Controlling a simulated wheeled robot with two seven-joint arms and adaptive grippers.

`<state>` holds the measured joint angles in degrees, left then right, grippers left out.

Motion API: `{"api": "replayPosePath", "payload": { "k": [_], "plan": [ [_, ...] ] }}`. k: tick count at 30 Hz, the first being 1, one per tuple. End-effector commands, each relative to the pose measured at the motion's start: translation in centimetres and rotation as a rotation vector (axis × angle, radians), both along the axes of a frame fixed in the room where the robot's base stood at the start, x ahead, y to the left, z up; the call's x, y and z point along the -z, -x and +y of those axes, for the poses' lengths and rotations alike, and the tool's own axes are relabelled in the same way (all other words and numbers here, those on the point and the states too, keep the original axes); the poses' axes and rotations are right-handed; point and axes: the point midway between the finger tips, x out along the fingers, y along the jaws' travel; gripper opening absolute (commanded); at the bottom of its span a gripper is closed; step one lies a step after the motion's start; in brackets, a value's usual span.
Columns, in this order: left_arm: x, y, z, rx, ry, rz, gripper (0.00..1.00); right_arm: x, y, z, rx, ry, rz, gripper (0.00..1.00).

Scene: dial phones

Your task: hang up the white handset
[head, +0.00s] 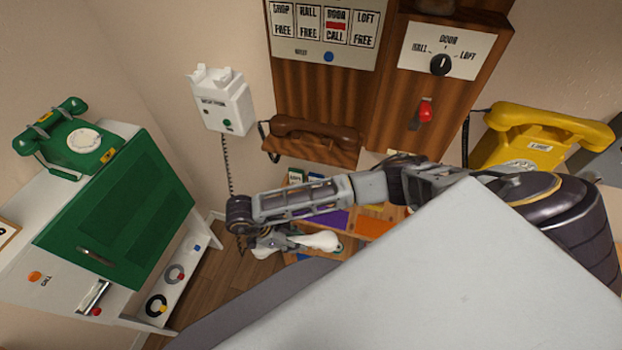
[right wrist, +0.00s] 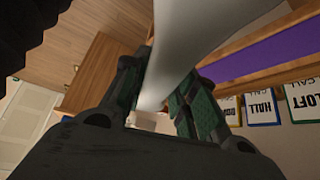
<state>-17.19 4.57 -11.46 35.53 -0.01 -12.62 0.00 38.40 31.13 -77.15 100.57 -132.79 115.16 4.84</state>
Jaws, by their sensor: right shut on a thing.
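The white handset (head: 322,242) is in my right gripper (head: 283,242), low in front of the wooden panel. In the right wrist view the handset (right wrist: 185,35) passes as a smooth white bar between the two dark green fingers of the gripper (right wrist: 160,90), which are shut on it. The white wall phone (head: 228,108) hangs on the wall, with an empty cradle on top. Its dark coiled cord (head: 228,165) hangs down towards my right wrist. The handset is below and to the right of the phone, apart from it. My left gripper is not in view.
A green phone (head: 72,145) stands on a green and white cabinet (head: 120,210) at left. A brown handset (head: 315,132) rests on the wooden panel (head: 325,95). A yellow phone (head: 530,135) is at right. Shelves with a purple panel (right wrist: 250,62) lie behind my arm.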

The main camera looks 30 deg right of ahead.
Motion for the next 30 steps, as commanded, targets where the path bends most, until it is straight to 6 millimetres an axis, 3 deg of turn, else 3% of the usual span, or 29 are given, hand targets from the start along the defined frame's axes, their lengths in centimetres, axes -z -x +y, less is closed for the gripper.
{"api": "replayPosePath", "payload": {
  "k": [30],
  "plan": [
    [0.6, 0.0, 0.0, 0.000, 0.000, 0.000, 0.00, 0.1, -10.4, -12.2, 0.002, 0.000, 0.000, 0.00]
  ]
}}
